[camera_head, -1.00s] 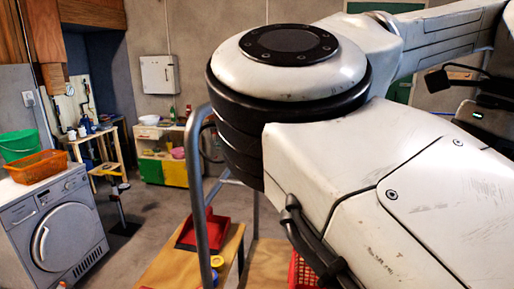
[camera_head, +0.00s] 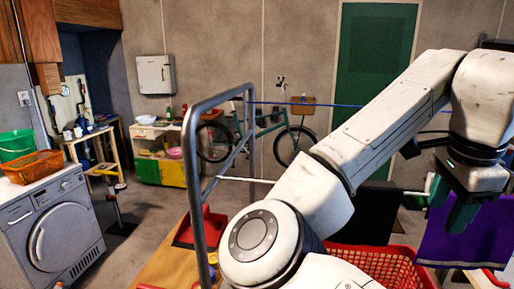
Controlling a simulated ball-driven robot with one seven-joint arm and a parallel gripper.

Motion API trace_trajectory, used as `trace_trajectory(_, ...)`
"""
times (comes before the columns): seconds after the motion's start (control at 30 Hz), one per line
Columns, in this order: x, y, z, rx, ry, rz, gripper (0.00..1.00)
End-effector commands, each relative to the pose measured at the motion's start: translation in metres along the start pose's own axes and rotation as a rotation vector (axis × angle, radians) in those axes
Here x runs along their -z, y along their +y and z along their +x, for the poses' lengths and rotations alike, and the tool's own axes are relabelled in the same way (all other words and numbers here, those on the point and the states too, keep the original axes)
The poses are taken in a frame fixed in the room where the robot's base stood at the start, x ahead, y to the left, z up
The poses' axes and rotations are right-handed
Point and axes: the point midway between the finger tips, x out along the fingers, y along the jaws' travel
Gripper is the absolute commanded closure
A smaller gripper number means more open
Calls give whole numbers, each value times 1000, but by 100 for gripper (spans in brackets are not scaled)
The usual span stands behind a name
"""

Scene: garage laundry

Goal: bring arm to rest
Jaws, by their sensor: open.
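My white arm crosses the right half of the head view, rising from the bottom centre to an elbow at the upper right and then bending down. My gripper (camera_head: 450,208) is at the right, below the wrist, with its dark green fingers pointing down. The fingers are apart, in front of a hanging purple cloth (camera_head: 490,238). I see nothing held between them, though the cloth behind makes this hard to judge.
A red basket (camera_head: 400,264) lies below the gripper. A dark cloth (camera_head: 372,212) hangs behind the arm. A grey metal frame (camera_head: 190,165) stands left of the arm by a red tray (camera_head: 213,228). A washing machine (camera_head: 52,225) is at left, a bicycle (camera_head: 255,135) behind.

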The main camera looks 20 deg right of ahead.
Motion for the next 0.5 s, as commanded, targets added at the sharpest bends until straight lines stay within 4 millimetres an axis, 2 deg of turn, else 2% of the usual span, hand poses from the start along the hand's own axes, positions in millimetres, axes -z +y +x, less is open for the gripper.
trace_trajectory(0.03,5,-1,13,14,56,-34,51)
trace_trajectory(0.23,16,-10,49,85,227,-212,51)
trace_trajectory(0.5,15,-15,99,135,391,-516,51)
